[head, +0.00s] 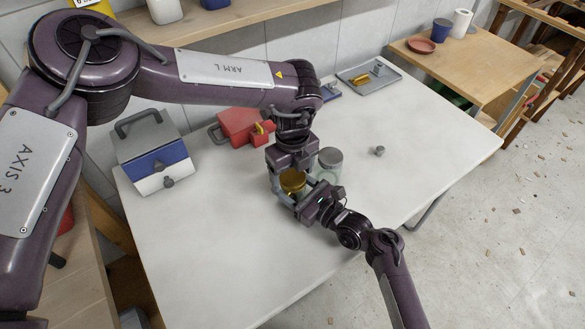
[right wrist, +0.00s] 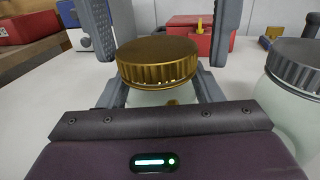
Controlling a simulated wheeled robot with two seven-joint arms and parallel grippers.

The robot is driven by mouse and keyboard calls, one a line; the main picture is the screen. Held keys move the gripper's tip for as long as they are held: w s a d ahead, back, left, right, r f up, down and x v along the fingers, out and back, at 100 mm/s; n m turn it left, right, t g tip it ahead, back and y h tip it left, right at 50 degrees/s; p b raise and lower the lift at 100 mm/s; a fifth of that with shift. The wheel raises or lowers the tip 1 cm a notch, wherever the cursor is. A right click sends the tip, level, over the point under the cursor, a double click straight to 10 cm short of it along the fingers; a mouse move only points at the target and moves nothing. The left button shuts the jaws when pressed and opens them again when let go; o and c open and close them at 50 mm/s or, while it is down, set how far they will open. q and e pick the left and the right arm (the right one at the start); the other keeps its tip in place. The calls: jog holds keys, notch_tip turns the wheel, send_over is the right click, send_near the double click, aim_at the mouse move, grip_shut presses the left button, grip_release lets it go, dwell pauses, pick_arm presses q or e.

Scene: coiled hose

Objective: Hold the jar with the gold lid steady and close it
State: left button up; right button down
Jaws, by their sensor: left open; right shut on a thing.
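The jar (right wrist: 150,97) with the gold lid (right wrist: 158,58) stands on the white table; the lid sits on its mouth and also shows in the head view (head: 292,181). My right gripper (head: 300,193) is shut on the jar's body from the front, below the lid; its fingers flank the jar in the right wrist view (right wrist: 160,92). My left gripper (head: 290,172) is open above the jar, pointing down, with its fingers on either side of the lid. Whether they touch the lid I cannot tell. In the head view both grippers hide most of the jar.
A second jar with a grey lid (head: 330,158) stands close at the right; it also shows in the right wrist view (right wrist: 296,90). A red box (head: 240,126) and a blue-white box (head: 155,160) stand behind and left. A small grey part (head: 379,151) lies right. The table front is clear.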

pick_arm(q)
jog(key=c, duration=1)
jog(key=o, duration=1.2)
jog(key=shift+r, duration=0.1)
notch_tip(320, 180, up, 12)
jog(key=shift+f, duration=0.1)
pick_arm(e)
jog(key=shift+c, duration=1.6)
grip_release()
